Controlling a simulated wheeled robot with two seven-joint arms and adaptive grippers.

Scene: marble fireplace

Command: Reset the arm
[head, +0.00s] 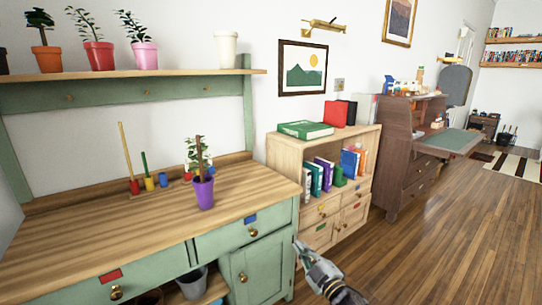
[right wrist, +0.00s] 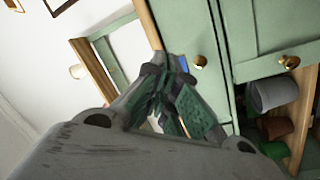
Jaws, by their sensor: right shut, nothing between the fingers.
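My right gripper (head: 300,246) shows at the bottom of the head view, in front of the right end of the green cabinet (head: 258,268). In the right wrist view its green-padded fingers (right wrist: 168,104) are closed together with nothing between them. The gripper appears apart from the cabinet front. My left gripper is in neither view.
The cabinet's wooden top (head: 130,215) holds a purple pot (head: 203,192) with a plant and several small coloured pegs. A shelf (head: 130,76) above bears potted plants. A low bookcase (head: 290,150) and a brown desk (head: 400,150) stand to the right. The wooden floor (head: 430,240) is clear.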

